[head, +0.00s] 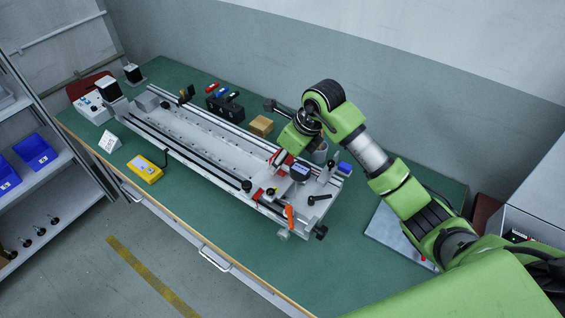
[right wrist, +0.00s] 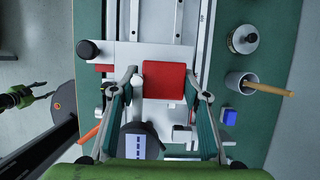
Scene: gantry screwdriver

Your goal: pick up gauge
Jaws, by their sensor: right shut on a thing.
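My right gripper (head: 284,157) is down at the near right end of the long grey rail fixture. In the right wrist view, its fingers (right wrist: 167,92) stand on either side of a red block (right wrist: 165,80), shut on it, though small gaps seem to show. A dark round gauge with a digital display (right wrist: 138,145) sits close by, between the camera and the fixture; its display also shows in the head view (head: 300,172). I cannot tell whether the block belongs to the gauge. My left gripper (right wrist: 14,97) appears small in the right wrist view, apart from the fixture; its opening is unclear.
The rail fixture (head: 185,133) lies along the green bench (head: 225,240), with black knobs and an orange lever (head: 290,217) at its near end. A grey cup (right wrist: 240,82), a blue block (right wrist: 229,117) and a round part (right wrist: 243,39) stand beside it. A yellow pendant (head: 145,169) lies in front.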

